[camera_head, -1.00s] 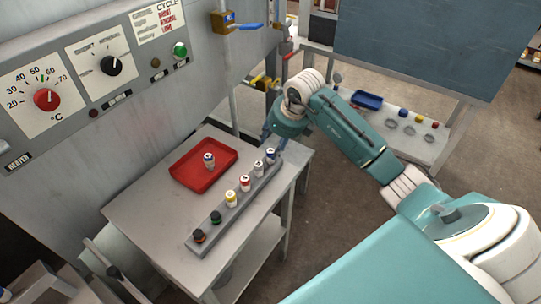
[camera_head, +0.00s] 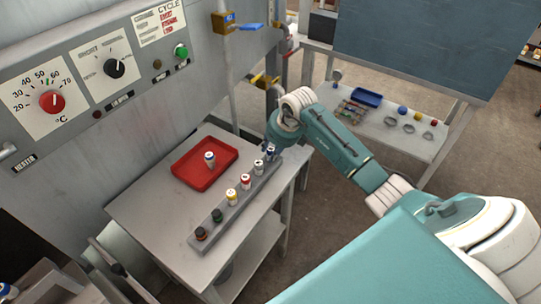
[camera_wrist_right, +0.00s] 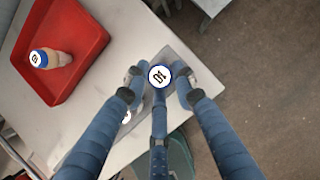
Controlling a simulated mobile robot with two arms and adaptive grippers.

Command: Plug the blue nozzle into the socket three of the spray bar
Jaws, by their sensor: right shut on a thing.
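The grey spray bar (camera_head: 228,214) lies along the right side of the table with a row of nozzles standing in it. A nozzle with a blue-ringed white top (camera_head: 270,153) is at the bar's far end. My right gripper (camera_wrist_right: 158,88) is shut on this blue nozzle (camera_wrist_right: 160,76), with fingers around it at the bar. I cannot tell how deep it sits. Socket numbers are unreadable. My left gripper is not in view.
A control panel wall is at the left. A back table (camera_head: 440,150) holds a blue tray (camera_head: 366,97) and small parts. The table front is clear.

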